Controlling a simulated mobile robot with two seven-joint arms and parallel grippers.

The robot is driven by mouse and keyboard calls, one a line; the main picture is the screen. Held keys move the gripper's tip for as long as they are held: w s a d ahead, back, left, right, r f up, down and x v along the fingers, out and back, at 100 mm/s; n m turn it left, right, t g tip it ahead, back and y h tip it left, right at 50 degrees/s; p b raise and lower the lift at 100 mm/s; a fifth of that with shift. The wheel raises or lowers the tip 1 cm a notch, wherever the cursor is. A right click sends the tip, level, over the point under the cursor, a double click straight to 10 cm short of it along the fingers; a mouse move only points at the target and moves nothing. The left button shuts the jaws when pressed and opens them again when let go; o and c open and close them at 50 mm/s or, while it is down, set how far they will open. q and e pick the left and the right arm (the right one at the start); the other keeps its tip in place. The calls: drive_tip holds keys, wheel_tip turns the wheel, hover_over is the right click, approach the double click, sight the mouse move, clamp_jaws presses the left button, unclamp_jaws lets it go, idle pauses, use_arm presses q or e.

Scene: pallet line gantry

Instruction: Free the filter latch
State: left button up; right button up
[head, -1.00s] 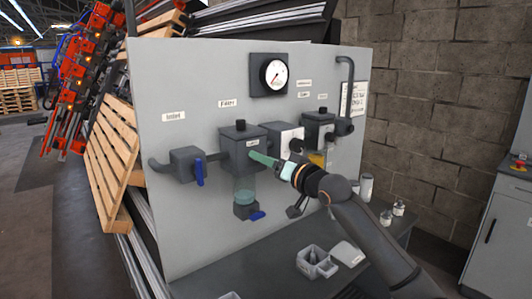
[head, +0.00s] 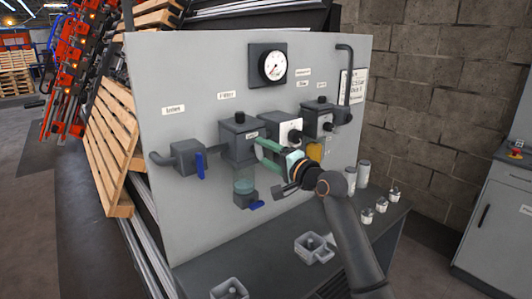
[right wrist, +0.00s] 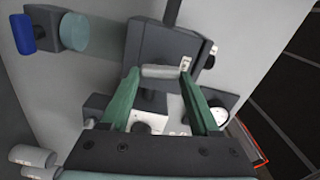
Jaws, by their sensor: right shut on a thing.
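The filter (head: 238,143) is a dark grey block on the grey panel, under a small label. A clear teal bowl (head: 244,178) hangs below it; the bowl also shows in the right wrist view (right wrist: 88,36). My right gripper (head: 262,152) is at the right side of the filter block. In the right wrist view, its green fingers (right wrist: 160,78) are shut on a short light grey cylinder (right wrist: 162,72) at the block's face, which looks like the filter latch. In the head view the gripper largely hides this latch. My left gripper is out of view.
A blue-handled valve (head: 188,155) is left of the filter. A white-faced unit (head: 290,132) and another dark block (head: 317,122) are close on the right. A gauge (head: 272,65) is above. The bench holds a grey tray (head: 313,247) and several small containers.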

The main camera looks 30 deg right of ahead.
drive_tip(key=shift+m, duration=0.9)
drive_tip(key=shift+f, duration=0.1)
drive_tip(key=o, duration=1.4)
drive_tip(key=shift+c, duration=0.2)
drive_tip(key=shift+s, duration=0.1)
drive_tip(key=s+b, duration=0.2)
drive_tip(key=s, duration=1)
drive_tip(key=shift+s+d, duration=0.15)
drive_tip(key=shift+d, duration=0.3)
